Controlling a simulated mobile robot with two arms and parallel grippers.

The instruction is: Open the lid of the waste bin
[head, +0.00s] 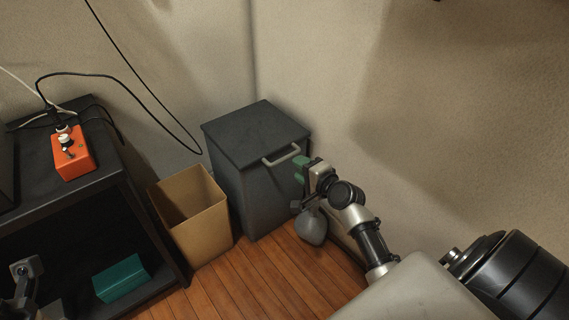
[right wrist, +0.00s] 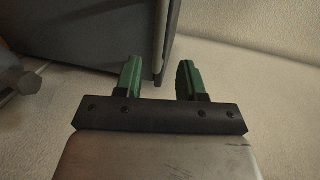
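The waste bin (head: 240,195) is a dark grey box standing in the corner. Its flat lid (head: 252,133) is down, and a light grey bar handle (head: 281,157) sticks out at the lid's front edge. My right gripper (head: 299,170) is just right of the bin's front, close below the handle. In the right wrist view its green fingers (right wrist: 160,80) are apart with a gap between them. The bin (right wrist: 95,30) and a light grey bar lie beyond the fingertips. Part of my left arm shows at the lower left; its fingers cannot be made out.
An open tan box (head: 205,225) stands left of the bin. A dark shelf (head: 100,185) holds an orange box (head: 73,155) with cables, and a teal box (head: 121,279) below. Some wooden floor is clear.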

